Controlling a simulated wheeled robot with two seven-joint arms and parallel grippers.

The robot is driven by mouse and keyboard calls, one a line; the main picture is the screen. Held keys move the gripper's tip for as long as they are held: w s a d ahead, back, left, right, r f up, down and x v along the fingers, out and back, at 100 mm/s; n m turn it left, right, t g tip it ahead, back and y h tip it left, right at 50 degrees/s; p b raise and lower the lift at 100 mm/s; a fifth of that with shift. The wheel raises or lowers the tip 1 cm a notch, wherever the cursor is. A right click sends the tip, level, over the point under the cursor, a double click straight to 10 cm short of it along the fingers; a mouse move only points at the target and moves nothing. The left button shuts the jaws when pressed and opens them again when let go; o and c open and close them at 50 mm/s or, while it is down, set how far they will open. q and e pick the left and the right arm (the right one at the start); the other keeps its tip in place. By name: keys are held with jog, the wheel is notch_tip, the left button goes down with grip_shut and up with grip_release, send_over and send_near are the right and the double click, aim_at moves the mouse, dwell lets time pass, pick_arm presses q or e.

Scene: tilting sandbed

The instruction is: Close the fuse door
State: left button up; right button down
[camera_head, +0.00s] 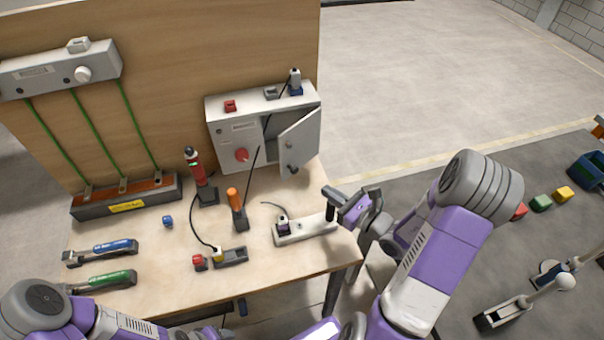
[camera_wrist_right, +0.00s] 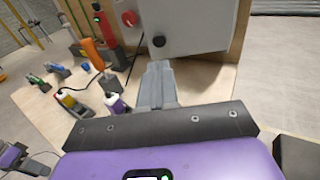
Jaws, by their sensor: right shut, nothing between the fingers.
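The fuse box (camera_head: 228,135) is a light grey cabinet at the back of the table, against the wooden board. Its fuse door (camera_head: 305,135) stands partly open, hinged on the right, with a dark knob (camera_head: 292,170) low down. In the right wrist view the grey door (camera_wrist_right: 195,25) fills the top middle, its round black knob (camera_wrist_right: 159,41) just above my fingertips. My right gripper (camera_head: 328,192) is shut and empty, in front of the door and to its lower right, apart from it in the head view. It also shows in the wrist view (camera_wrist_right: 158,66). My left gripper is not clearly seen.
A white power strip (camera_head: 318,226) lies under my right gripper. An orange-handled tool (camera_head: 234,198) and a red tool (camera_head: 196,170) stand left of it. A black cable runs up into the box.

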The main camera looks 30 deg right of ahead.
aim_at(296, 171)
pick_arm(q)
jog(key=shift+f, duration=0.1)
pick_arm(e)
jog(key=x, duration=1)
jog(key=shift+w+a, duration=0.1)
jog(key=shift+w, duration=0.1)
pick_arm(q)
jog(key=shift+a, duration=0.15)
